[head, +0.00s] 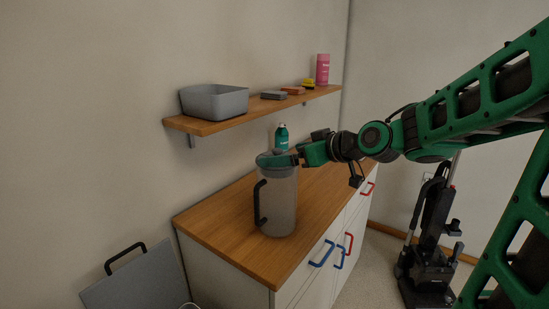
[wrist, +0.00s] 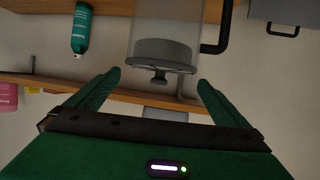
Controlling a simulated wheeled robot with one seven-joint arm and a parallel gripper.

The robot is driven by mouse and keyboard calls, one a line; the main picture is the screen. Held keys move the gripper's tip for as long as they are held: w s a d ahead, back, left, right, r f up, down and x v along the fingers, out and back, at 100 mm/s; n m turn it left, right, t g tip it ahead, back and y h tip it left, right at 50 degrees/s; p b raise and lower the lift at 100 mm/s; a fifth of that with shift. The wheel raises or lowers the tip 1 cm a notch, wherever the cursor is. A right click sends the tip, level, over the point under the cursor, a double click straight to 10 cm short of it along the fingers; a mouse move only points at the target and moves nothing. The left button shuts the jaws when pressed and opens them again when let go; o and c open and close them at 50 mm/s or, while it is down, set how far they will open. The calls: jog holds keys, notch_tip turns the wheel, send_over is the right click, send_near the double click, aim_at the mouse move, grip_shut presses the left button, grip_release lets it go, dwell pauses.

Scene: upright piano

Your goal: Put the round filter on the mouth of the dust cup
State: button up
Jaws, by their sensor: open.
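The dust cup (head: 278,205) is a tall clear cylinder with a black handle, standing upright on the wooden cabinet top. The round filter (wrist: 164,52) is grey; in the wrist view, where the cup (wrist: 165,18) appears upside down, its body shows inside the cup walls. Its flange lies at the cup's rim and its small knob (wrist: 160,77) sticks out of the mouth. It looks level with the rim. My gripper (wrist: 159,82) is open, its green fingers apart on either side of the knob and not visibly touching it. In the head view my gripper (head: 284,159) is at the cup's top and partly hides the filter.
A teal bottle (head: 281,137) stands behind the cup. The wall shelf (head: 220,123) above holds a grey bin (head: 215,101), sponges and a pink can (head: 322,69). A black upright vacuum (head: 430,240) stands right of the cabinet. The cabinet top (head: 225,222) is clear at left.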

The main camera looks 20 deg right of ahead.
jog(key=s+d+f+m+g+h, duration=0.3)
jog(key=s+d+f, duration=0.3)
jog(key=s, duration=0.3)
jog(key=s+d+f+m+g+h, duration=0.2)
jog(key=s+d+f+m+g, duration=0.25)
jog(key=s, duration=0.45)
jog(key=s+d+f+m+g, duration=0.2)
jog(key=s, duration=0.6)
jog(key=s+d+f+m+g, duration=0.2)
jog(key=s+g, duration=0.1)
jog(key=s, duration=0.5)
jog(key=shift+d+h, duration=0.3)
jog(key=shift+h, duration=0.1)
jog(key=shift+f, duration=0.1)
